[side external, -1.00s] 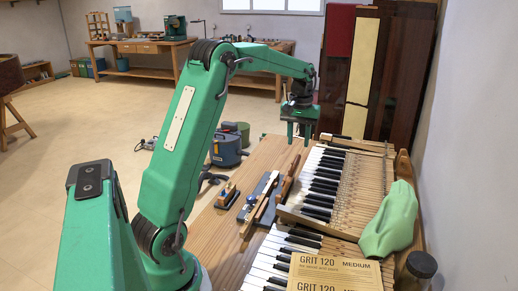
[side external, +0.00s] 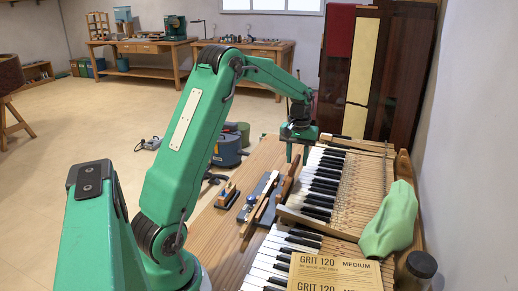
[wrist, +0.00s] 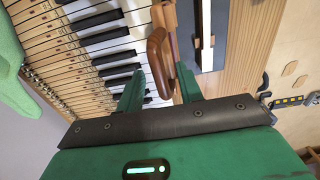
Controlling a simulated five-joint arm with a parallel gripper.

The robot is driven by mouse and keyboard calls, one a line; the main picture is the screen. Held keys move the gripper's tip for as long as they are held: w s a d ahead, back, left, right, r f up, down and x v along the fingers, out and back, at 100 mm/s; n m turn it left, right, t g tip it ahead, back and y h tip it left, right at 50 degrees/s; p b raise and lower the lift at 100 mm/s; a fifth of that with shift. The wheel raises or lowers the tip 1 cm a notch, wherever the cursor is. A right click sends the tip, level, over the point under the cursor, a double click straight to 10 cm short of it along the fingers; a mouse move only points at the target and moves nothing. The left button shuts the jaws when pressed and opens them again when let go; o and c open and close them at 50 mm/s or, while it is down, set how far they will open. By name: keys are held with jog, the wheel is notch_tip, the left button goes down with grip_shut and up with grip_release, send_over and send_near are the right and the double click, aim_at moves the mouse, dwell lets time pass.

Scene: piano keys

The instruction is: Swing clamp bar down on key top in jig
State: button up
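My gripper (side external: 297,152) is over the near side of the keyboard, above the far end of the jig. In the wrist view its two green fingers (wrist: 160,90) are apart with nothing clamped between them. The brown wooden clamp bar (wrist: 157,58) has its rounded end in line with the gap between the fingers; I cannot tell whether they touch. The bar also shows in the side view (side external: 285,191). The blue-grey jig (wrist: 219,52) lies beside it with a pale key top strip (wrist: 206,22) on it. Part of the bar is hidden by the gripper.
Piano keys (wrist: 75,45) run along the bench beside the jig. A green cloth (side external: 391,222), a dark jar (side external: 417,270) and GRIT 120 sandpaper (side external: 335,270) lie to the right and front.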

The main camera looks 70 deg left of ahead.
jog(key=shift+c, duration=0.3)
jog(key=c, duration=0.6)
jog(key=shift+s+a, duration=0.1)
